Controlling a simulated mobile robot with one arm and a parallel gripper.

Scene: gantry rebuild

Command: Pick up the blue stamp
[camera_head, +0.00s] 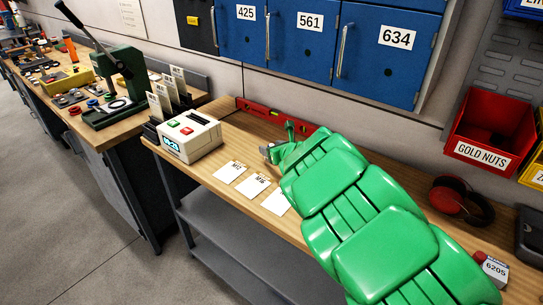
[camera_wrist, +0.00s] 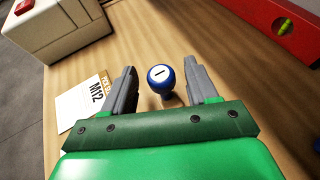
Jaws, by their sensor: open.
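The blue stamp (camera_wrist: 161,79) stands upright on the wooden bench in the wrist view. It has a round blue knob with a white top and a dark mark. My gripper (camera_wrist: 161,76) is open, with one grey finger on each side of the stamp. Gaps show between the stamp and both fingers, so I see no contact. In the head view my gripper (camera_head: 268,150) is over the bench, right of the time clock, at the end of my green arm. I cannot make out the stamp in the head view.
A white time clock (camera_head: 188,136) stands to the left, with paper cards (camera_head: 229,171) in front of it. A red level (camera_head: 262,113) lies along the back of the bench. Blue lockers (camera_head: 378,45) hang above. Red ear muffs (camera_head: 462,200) lie right of my arm.

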